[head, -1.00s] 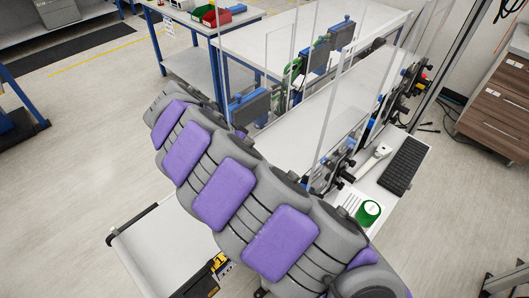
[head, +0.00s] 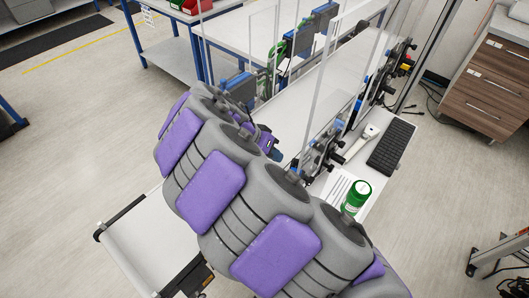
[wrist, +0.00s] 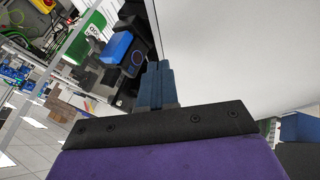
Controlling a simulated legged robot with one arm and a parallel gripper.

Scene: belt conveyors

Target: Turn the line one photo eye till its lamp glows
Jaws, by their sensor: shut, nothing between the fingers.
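My gripper (wrist: 155,86) is shut and empty in the wrist view, its blue fingers together. A blue block on a black bracket (wrist: 117,46) is just left of the fingertips, with a small gap in the picture; I cannot tell whether it is the line one photo eye. No glowing lamp can be made out on it. In the head view, small blue and black devices (head: 322,156) line the near side of the white belt (head: 292,112). My arm covers part of this area and hides most of my gripper.
Clear upright panels (head: 325,80) stand along the belt. A green canister (head: 356,198), white scanner (head: 362,141) and keyboard (head: 391,147) are on the side shelf. Another belt (head: 150,250) is at lower left. Open floor (head: 75,130) is at left.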

